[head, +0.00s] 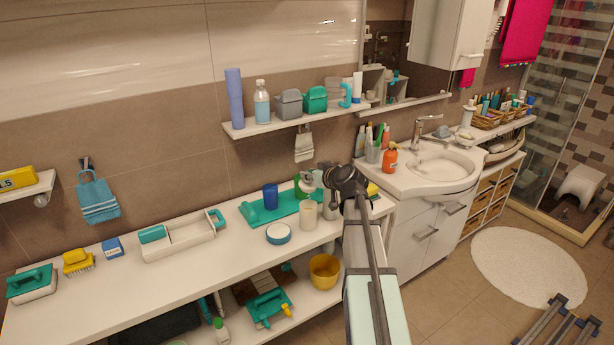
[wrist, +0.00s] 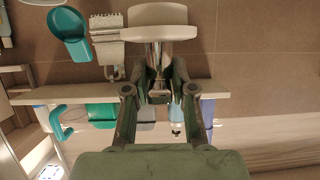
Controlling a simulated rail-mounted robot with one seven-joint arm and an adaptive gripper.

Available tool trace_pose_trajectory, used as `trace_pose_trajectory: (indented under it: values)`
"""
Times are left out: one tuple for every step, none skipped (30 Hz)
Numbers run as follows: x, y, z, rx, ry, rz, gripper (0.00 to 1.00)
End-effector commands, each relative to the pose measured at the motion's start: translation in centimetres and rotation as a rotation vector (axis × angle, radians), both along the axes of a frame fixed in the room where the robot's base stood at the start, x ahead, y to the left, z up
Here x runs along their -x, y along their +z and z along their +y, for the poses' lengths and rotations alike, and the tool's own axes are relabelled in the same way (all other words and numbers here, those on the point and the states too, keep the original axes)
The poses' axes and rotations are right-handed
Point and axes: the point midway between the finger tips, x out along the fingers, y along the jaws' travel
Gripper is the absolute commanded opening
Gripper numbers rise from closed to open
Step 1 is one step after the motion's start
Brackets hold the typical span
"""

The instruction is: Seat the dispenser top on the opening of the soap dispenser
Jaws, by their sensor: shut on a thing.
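My gripper (head: 318,181) is above the right end of the long white counter, in front of the tiled wall. In the wrist view the fingers (wrist: 158,90) are closed around a silver shaft (wrist: 158,58) with a white disc-shaped part (wrist: 158,33), which looks like the dispenser top. A wider white rounded piece (wrist: 157,13) lies beyond it; I cannot tell whether the two touch. In the head view a white cylinder (head: 308,216), possibly the soap dispenser, stands on the counter below and left of my gripper. Its opening is not clear.
A blue cup (head: 270,196), a teal tray (head: 258,211) and a round blue-and-white tin (head: 278,233) stand left of the cylinder. A wall shelf (head: 290,122) with bottles and boxes is above. An orange bottle (head: 389,158) is by the sink.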

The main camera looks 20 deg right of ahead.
Motion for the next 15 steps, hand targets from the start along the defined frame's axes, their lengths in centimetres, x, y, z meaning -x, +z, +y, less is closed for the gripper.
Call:
trace_pose_trajectory:
  values:
    - [0.0,0.0,0.01,0.0,0.0,0.0,0.0]
    - [0.0,0.0,0.02,0.0,0.0,0.0,0.0]
    - [-0.01,0.0,0.02,0.0,0.0,0.0,0.0]
    - [0.0,-0.01,0.02,0.0,-0.001,0.0,0.0]
    - [-0.01,-0.03,0.03,0.0,-0.001,0.0,0.0]
    - [0.0,-0.04,0.03,0.0,-0.001,0.0,0.0]
    - [0.0,-0.07,0.03,0.0,-0.001,-0.001,0.0]
    - [0.0,-0.09,0.03,0.001,0.0,-0.001,0.0]
    - [0.0,-0.12,0.03,0.001,0.0,-0.001,0.0]
    - [0.0,-0.14,0.03,0.001,0.0,-0.001,0.0]
    - [0.01,-0.16,0.03,0.001,0.0,-0.002,0.0]
    - [0.01,-0.18,0.03,0.001,0.0,-0.002,0.0]
    - [0.02,-0.2,0.03,0.001,0.001,-0.003,0.0]
    - [0.03,-0.19,0.03,0.001,0.001,-0.004,0.0]
    - [0.04,-0.51,0.03,0.0,0.0,-0.003,0.0]
